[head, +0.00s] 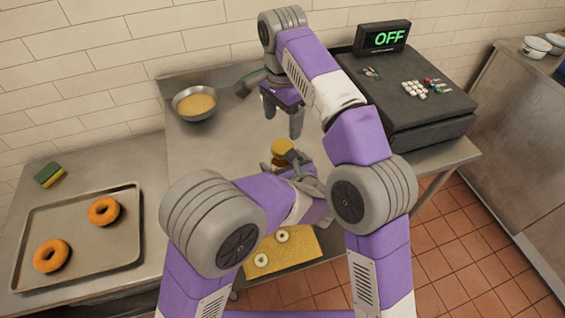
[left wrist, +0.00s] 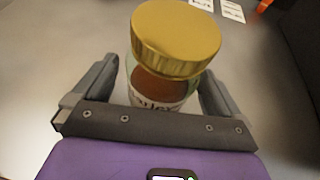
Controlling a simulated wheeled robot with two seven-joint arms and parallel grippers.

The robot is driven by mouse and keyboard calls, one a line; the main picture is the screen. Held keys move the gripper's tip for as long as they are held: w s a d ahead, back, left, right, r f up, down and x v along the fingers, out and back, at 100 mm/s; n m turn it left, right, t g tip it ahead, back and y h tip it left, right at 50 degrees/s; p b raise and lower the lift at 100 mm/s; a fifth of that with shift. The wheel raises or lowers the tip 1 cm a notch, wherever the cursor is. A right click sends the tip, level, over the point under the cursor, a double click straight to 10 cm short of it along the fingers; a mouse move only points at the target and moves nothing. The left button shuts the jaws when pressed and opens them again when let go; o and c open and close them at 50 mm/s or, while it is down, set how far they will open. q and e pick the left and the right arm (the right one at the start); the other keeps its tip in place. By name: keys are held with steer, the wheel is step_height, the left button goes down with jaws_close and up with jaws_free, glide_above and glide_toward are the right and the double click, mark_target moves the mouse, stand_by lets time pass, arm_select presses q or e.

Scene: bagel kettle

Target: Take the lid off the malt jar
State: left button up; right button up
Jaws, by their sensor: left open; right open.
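The malt jar (head: 279,163) stands upright on the steel counter, partly hidden by my left gripper. It has a gold lid (head: 282,146), which sits on top of it. In the left wrist view the jar (left wrist: 158,88) shows brown contents and a pale label under the wide gold lid (left wrist: 177,38). My left gripper (head: 292,168) is open, with one finger on each side of the jar body, below the lid; it also shows in the left wrist view (left wrist: 160,80). My right gripper (head: 283,112) is open and empty, pointing down above the counter behind the jar.
A metal bowl of yellow contents (head: 194,103) stands at the back left. A tray (head: 85,235) with two bagels and a green-yellow sponge (head: 49,174) are farther left. A dark device (head: 400,100) with an "OFF" display stands at right.

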mark_target(283, 146)
arm_select(q)
steer(key=shift+w+a+f, duration=0.25)
steer(key=shift+w, duration=0.4)
steer(key=c, duration=1.8)
arm_select(e)
steer(key=shift+w, duration=0.1)
arm_select(q)
jaws_close()
arm_select(e)
steer(key=m, duration=0.3)
steer(key=w+f+m, duration=0.1)
steer(key=m, duration=0.1)
steer(key=shift+a+m, duration=0.25)
steer(key=shift+m, duration=0.05)
steer(key=m, duration=0.4)
steer(key=shift+w+y, duration=0.3)
steer(key=m, duration=0.4)
steer(key=shift+s+d+r, duration=0.1)
steer(key=shift+s+r, duration=0.1)
steer(key=shift+s, duration=0.1)
steer(key=m, duration=0.2)
steer(key=s+m, duration=0.1)
steer(key=m, duration=0.1)
steer(key=shift+d+r, duration=0.15)
steer(key=shift+r, duration=0.15)
steer(key=shift+f, duration=4)
steer(key=shift+c, duration=0.5)
